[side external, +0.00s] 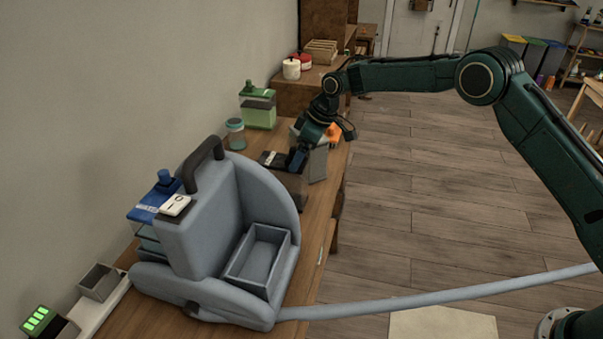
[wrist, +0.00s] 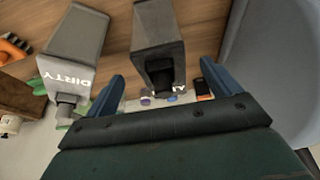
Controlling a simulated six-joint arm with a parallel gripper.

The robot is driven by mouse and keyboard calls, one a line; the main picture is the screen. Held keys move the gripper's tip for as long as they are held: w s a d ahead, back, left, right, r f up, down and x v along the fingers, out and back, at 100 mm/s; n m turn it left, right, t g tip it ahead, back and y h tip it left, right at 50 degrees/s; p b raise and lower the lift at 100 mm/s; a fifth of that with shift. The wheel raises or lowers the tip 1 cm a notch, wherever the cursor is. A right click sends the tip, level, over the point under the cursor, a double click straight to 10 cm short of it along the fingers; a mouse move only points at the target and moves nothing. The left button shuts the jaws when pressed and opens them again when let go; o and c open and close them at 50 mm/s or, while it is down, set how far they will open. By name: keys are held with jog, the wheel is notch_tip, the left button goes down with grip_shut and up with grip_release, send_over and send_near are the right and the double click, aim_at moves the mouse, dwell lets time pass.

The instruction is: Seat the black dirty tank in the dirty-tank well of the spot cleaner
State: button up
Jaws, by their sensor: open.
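The black dirty tank (side external: 290,184) stands on the wooden bench beyond the spot cleaner. It also shows in the wrist view (wrist: 158,35). My gripper (side external: 298,160) is open at the tank's top. In the wrist view my gripper (wrist: 162,72) has its blue fingers on either side of the tank's narrow dark handle. I cannot tell whether they touch it. The grey-blue spot cleaner (side external: 190,240) stands in the foreground. Its open rectangular well (side external: 256,262) faces the right and is empty.
A grey tank (wrist: 75,45) marked DIRTY stands close beside the black one. A green tank (side external: 258,110) and a jar (side external: 235,134) stand near the wall. A blue-topped tank (side external: 154,203) sits on the cleaner's back. A hose (side external: 440,294) runs right from the cleaner.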

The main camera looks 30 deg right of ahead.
jog(key=shift+x, duration=2.45)
jog(key=shift+s, duration=0.1)
jog(key=c, duration=1.4)
jog(key=shift+r, duration=0.1)
jog(key=shift+r, duration=4.9)
